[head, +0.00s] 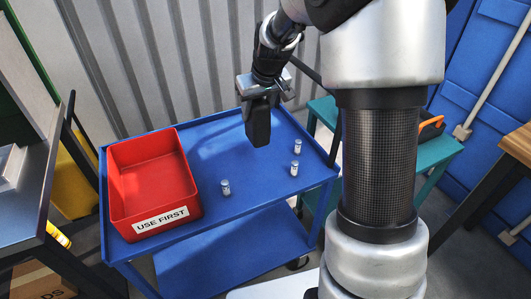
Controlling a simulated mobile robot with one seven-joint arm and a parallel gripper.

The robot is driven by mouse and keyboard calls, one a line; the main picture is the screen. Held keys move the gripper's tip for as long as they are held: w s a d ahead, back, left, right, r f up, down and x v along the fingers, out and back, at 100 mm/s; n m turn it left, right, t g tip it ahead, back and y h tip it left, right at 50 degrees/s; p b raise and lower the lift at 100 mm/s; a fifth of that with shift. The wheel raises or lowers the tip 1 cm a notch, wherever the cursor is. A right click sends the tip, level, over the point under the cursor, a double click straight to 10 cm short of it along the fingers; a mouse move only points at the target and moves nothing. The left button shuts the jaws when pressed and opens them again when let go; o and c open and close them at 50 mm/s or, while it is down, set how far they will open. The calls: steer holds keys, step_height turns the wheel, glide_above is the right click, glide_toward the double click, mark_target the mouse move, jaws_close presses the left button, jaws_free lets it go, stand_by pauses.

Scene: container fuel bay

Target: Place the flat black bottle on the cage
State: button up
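My gripper (262,97) hangs above the back right part of the blue trolley in the head view. A flat, dark black slab, which looks like the flat black bottle (258,127), hangs down from it, clear of the trolley top. The fingers are hard to make out against the black, but the gripper appears shut on the bottle's upper end. No cage can be made out in this view.
The blue trolley (232,200) carries a red "USE FIRST" bin (190,187) at left and three small vials (225,187), (294,168), (297,146). A teal table (433,157) stands behind right, a dark bench (30,205) at left, and a corrugated wall behind. The trolley's middle is clear.

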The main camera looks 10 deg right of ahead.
mark_target(257, 137)
step_height(257, 137, down, 10)
steer(key=shift+w+r+b, duration=0.1)
steer(key=shift+r+b, duration=0.15)
steer(key=shift+b, duration=0.85)
steer(key=shift+f, duration=0.2)
steer(key=o, duration=1.5)
